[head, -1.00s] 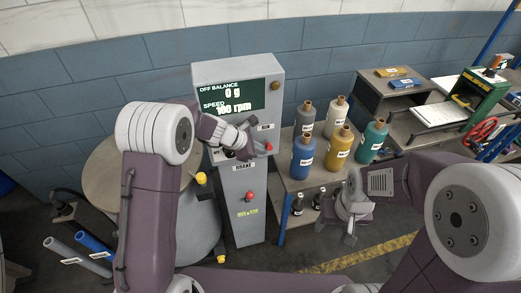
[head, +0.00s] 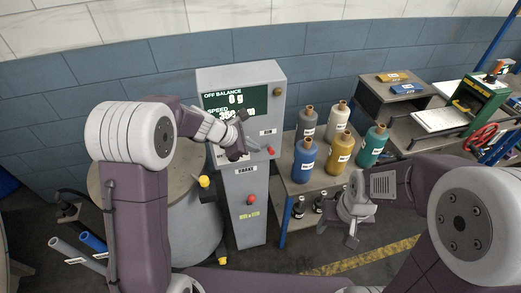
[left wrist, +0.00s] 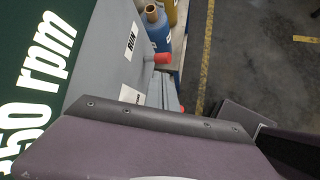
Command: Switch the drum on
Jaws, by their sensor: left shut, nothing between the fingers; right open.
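The grey control cabinet (head: 245,225) carries a green display (head: 222,103) reading off balance 0 g and a speed that ends in "50 rpm" in the left wrist view (left wrist: 38,85). A RUN label (head: 267,132) sits at the cabinet's right, with a red knob (head: 271,151) below it; the knob also shows in the left wrist view (left wrist: 162,58). A second red knob (head: 251,200) is lower down. My left gripper (head: 249,143) is shut and empty in front of the panel, left of the upper red knob; contact is unclear. My right gripper (head: 349,232) is open and empty.
The round drum (head: 185,225) stands left of the cabinet, with a yellow knob (head: 204,181) beside it. A bench (head: 292,183) with several labelled bottles stands right of the cabinet. Yellow floor tape (head: 370,255) runs in front of the benches.

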